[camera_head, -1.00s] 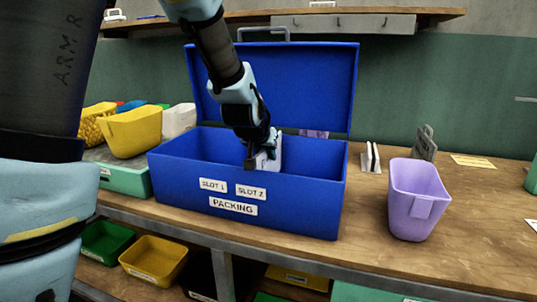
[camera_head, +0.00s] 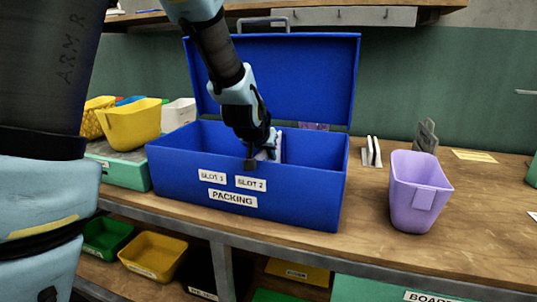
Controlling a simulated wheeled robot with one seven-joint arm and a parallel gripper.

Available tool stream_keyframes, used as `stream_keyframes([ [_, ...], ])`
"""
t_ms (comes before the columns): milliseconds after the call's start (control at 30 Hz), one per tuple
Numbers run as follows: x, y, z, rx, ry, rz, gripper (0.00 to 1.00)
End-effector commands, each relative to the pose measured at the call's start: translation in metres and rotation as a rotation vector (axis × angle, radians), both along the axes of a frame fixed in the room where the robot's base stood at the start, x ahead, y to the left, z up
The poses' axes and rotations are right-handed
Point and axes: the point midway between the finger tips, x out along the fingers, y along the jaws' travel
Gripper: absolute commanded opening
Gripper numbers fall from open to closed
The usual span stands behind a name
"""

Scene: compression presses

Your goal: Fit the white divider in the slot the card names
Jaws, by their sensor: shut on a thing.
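My gripper (camera_head: 262,158) is shut on the white divider (camera_head: 275,148), which stands upright inside the open blue box (camera_head: 312,198). The divider is partly hidden by my gripper and the box's front wall, so I cannot tell whether its lower edge is in a slot. The box front carries the labels "SLOT 1" (camera_head: 212,177) and "SLOT 2" (camera_head: 251,184) above "PACKING" (camera_head: 232,198). My gripper is above and behind the "SLOT 2" label. A yellow card (camera_head: 474,156) lies at the back right; its writing is too small to read.
A purple bin (camera_head: 417,192) stands right of the box. Behind it are a small rack with white plates (camera_head: 372,152) and a grey object (camera_head: 426,136). A yellow bin (camera_head: 132,126) stands at the left. The raised blue lid (camera_head: 290,80) is behind my gripper.

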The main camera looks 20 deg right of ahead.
Motion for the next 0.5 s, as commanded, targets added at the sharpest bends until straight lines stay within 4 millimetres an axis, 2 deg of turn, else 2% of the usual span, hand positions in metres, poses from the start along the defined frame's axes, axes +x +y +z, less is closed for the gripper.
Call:
stream_keyframes([
  [400,0.0002,-0.0002,-0.0103,-0.001,-0.001,0.0,0.0],
  [433,0.0002,-0.0002,-0.0095,-0.001,-0.001,0.0,0.15],
  [500,0.0002,-0.0002,-0.0091,-0.001,-0.001,0.0,0.23],
])
